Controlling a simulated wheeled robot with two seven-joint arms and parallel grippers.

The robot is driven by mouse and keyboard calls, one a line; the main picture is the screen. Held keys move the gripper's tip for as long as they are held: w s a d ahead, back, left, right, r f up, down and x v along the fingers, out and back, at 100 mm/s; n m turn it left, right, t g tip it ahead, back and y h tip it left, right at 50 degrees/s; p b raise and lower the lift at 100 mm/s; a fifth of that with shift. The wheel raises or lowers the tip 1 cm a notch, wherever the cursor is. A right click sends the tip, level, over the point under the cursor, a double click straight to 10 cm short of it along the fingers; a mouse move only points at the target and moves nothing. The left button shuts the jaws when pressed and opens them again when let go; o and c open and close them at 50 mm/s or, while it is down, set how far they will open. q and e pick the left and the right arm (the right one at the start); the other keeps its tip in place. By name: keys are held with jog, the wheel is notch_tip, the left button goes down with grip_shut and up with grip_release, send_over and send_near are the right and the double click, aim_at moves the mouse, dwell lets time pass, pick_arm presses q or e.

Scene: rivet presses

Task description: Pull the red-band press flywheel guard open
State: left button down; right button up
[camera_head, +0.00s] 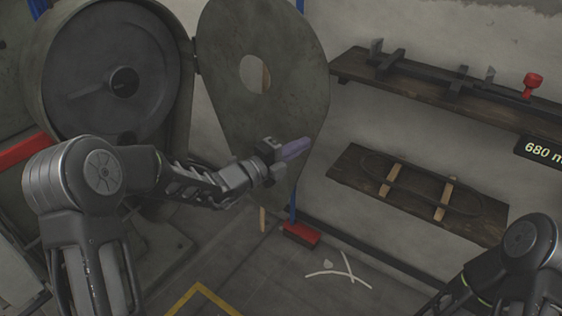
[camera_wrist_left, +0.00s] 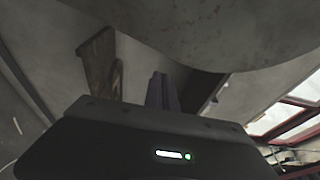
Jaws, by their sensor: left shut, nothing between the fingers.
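The press (camera_head: 52,75) stands at the left with its round flywheel (camera_head: 112,72) exposed. Its grey-green flywheel guard (camera_head: 285,60), a plate with a round hole, stands swung out to the right on a hinge at the housing's edge. A red band (camera_head: 22,152) shows at the far left, partly behind my left arm. My left gripper (camera_head: 296,148) is shut and empty, in front of the guard's lower part near its right edge; I cannot tell if it touches. In the left wrist view the fingers (camera_wrist_left: 158,92) are together below the guard's curved edge (camera_wrist_left: 215,45). My right gripper is out of view.
Wooden shelves hang on the right wall: the upper shelf (camera_head: 440,92) holds metal tools and a red object (camera_head: 532,84), the lower board (camera_head: 345,172) a belt loop. A red brush head (camera_head: 301,233) and pale scraps (camera_head: 338,268) are on the floor.

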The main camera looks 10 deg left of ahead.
pick_arm(q)
jog(key=s+d+v, duration=0.1)
jog(key=v, duration=0.5)
jog(key=shift+s+a+f+p, duration=0.15)
jog(key=shift+s+f+p, duration=0.15)
jog(key=shift+p, duration=0.1)
jog(key=shift+w, duration=0.1)
